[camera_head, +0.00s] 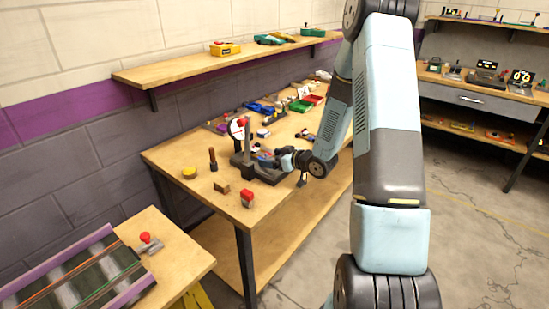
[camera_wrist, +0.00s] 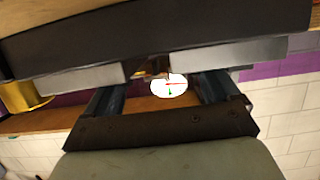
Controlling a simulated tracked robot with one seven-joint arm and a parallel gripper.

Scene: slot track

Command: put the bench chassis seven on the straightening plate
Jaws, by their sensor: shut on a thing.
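The straightening plate (camera_head: 258,172) appears to be the dark, low base on the middle workbench, with a grey upright post and a round white dial (camera_head: 237,130) at its back. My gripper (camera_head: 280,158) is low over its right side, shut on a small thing. That thing, seemingly the bench chassis (camera_head: 263,156), shows only as small bluish and reddish bits over the base. I cannot tell whether it touches the plate. In the wrist view, my gripper's fingers (camera_wrist: 160,88) stand apart, with a dark block and grey bars beyond them and the dial (camera_wrist: 168,88) between them.
A yellow disc (camera_head: 189,172), a brown block (camera_head: 221,187) and a red-topped piece (camera_head: 247,198) lie near the bench's front edge. Red and green trays (camera_head: 303,103) are farther back. A wall shelf (camera_head: 200,64) overhangs the bench. A slot track (camera_head: 85,275) lies at lower left.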

